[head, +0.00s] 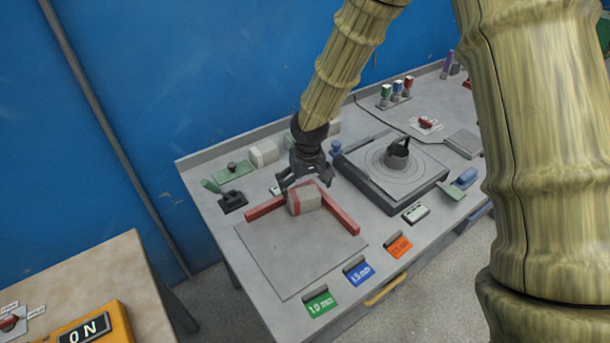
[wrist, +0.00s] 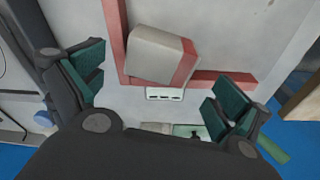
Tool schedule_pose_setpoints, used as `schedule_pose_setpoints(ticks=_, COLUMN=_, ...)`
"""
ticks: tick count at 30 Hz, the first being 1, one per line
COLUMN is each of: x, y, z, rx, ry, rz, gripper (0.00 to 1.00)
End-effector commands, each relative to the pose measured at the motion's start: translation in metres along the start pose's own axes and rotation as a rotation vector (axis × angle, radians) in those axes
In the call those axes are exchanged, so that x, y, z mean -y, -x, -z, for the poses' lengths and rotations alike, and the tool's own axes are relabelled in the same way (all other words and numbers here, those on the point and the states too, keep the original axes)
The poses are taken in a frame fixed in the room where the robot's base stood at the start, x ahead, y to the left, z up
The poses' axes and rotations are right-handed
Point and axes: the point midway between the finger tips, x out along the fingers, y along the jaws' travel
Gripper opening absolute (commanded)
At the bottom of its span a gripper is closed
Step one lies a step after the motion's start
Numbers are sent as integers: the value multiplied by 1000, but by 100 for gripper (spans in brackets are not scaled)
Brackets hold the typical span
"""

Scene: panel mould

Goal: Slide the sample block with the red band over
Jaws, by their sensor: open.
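The sample block (head: 305,200) is a pale grey block with a red band. It sits in the corner of a red L-shaped fence (head: 341,217) on a grey panel (head: 300,254). In the wrist view the block (wrist: 156,55) lies turned a little against the fence (wrist: 215,80), with the red band on its right side. My gripper (head: 306,186) is just above and behind the block. In the wrist view my gripper (wrist: 160,95) has its fingers spread wide, with nothing between them. I cannot tell whether a finger touches the block.
A turntable (head: 392,165) on a dark base stands right of the fence. Another pale block (head: 264,153) sits behind, near a green plate (head: 229,174). Green (head: 320,303), blue (head: 358,271) and orange (head: 398,246) tags line the front edge. The panel's front area is clear.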

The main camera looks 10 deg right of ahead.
Motion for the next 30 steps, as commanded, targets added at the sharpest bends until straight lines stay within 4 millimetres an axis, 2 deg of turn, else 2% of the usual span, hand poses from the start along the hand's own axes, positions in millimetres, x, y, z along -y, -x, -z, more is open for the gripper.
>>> schedule_pose_setpoints(ticks=9, x=0, y=-34, z=0, rx=1, ry=2, rz=-1, gripper=100)
schedule_pose_setpoints(ticks=15, x=0, y=-48, z=0, rx=0, ry=2, rz=-1, gripper=100)
schedule_pose_setpoints(ticks=28, x=0, y=-52, z=0, rx=-1, ry=1, rz=-1, gripper=100)
schedule_pose_setpoints(ticks=30, x=0, y=-52, z=0, rx=-1, ry=1, rz=-1, gripper=89)
